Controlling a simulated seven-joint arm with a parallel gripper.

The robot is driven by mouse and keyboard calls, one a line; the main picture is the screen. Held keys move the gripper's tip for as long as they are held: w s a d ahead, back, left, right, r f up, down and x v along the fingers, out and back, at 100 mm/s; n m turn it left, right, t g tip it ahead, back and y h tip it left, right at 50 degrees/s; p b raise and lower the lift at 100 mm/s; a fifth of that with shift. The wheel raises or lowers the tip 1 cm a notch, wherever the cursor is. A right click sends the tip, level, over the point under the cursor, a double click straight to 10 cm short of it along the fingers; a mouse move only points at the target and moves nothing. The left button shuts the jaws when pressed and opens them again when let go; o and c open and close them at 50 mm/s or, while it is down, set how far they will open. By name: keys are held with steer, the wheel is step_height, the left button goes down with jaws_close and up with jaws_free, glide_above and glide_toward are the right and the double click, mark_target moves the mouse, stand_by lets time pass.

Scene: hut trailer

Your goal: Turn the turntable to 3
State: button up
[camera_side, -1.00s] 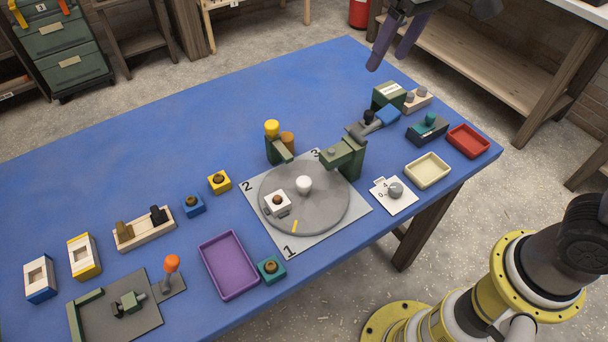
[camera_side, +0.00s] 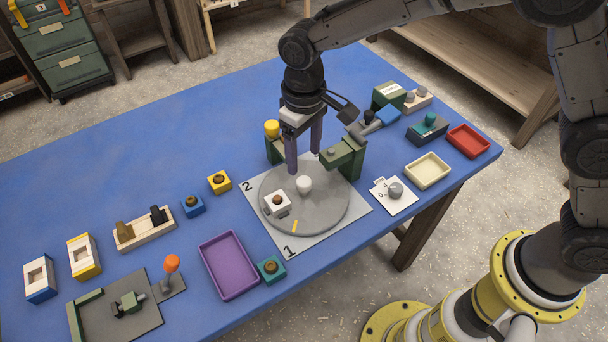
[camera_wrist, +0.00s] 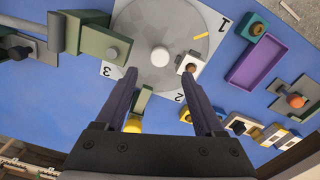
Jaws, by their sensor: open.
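The grey round turntable (camera_side: 325,205) lies on a light grey square plate (camera_side: 262,226) marked 1, 2 and 3; it also shows in the wrist view (camera_wrist: 150,22). Its yellow mark (camera_side: 294,227) points at the 1. A white knob (camera_side: 304,184) stands at its centre, and a white block with a brown top (camera_side: 277,203) sits near its rim. My gripper (camera_side: 304,163) is open and empty, pointing down above the far side of the turntable. In the side view it hides the 3, which shows in the wrist view.
A green post with an overhanging arm (camera_side: 344,158) stands at the turntable's right edge. A green station with a yellow knob (camera_side: 272,129) stands behind it. A purple tray (camera_side: 229,265) and a teal block (camera_side: 271,269) lie at the front left. A dial plate (camera_side: 395,193) lies to the right.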

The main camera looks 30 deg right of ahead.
mark_target(304, 181)
step_height(304, 181, down, 8)
steer(key=shift+r, duration=0.15)
stand_by(0.3)
jaws_close()
steer(key=shift+r, duration=0.1)
stand_by(1.2)
